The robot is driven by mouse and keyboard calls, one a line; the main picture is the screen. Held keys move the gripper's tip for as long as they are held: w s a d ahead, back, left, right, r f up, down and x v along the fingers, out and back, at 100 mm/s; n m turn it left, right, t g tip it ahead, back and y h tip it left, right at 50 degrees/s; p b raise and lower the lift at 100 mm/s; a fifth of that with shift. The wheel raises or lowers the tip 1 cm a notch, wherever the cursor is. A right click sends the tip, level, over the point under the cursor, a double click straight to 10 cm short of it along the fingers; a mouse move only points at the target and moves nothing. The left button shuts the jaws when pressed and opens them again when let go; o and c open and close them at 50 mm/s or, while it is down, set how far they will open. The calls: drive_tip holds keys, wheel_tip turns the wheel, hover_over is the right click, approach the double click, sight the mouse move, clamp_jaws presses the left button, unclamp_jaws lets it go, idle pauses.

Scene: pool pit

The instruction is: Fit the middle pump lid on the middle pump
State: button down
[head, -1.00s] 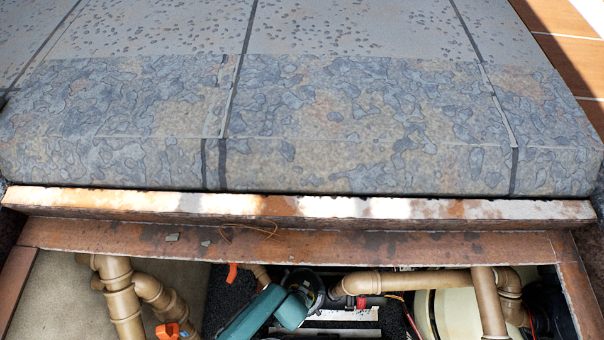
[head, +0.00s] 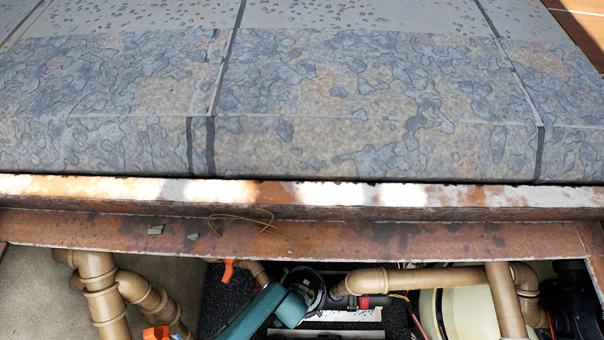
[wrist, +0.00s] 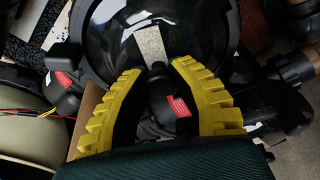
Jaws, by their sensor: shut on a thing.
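My gripper (wrist: 172,72) has yellow toothed fingers and is closed on a black edge part of a round black lid with a glossy, see-through middle. The lid (wrist: 95,62) fills the top of the wrist view. In the head view the dark round rim (head: 318,290) shows in the pit beside my teal gripper body, which covers its lower left. The middle pump's own opening is not clearly seen, and I cannot tell whether the lid touches it. Black fittings with red labels show between my fingers and at left (wrist: 64,80) in the wrist view.
Tan pipes stand at the pit's left (head: 100,290) and right (head: 507,300), and one runs across (head: 430,279). A cream rounded tank (head: 465,312) is at right. An orange handle (head: 157,332) is at lower left.

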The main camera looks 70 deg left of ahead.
drive_tip(key=shift+f, duration=0.5)
idle(1.1)
drive_tip(key=c, duration=0.9)
unclamp_jaws()
drive_tip(key=shift+o, duration=0.2)
drive_tip(key=shift+r, duration=0.1)
drive_tip(key=shift+r+p, duration=0.55)
drive_tip(key=shift+r, duration=0.1)
drive_tip(key=shift+r, duration=0.1)
drive_tip(key=shift+r+p, duration=0.6)
drive_tip(key=shift+p, duration=0.15)
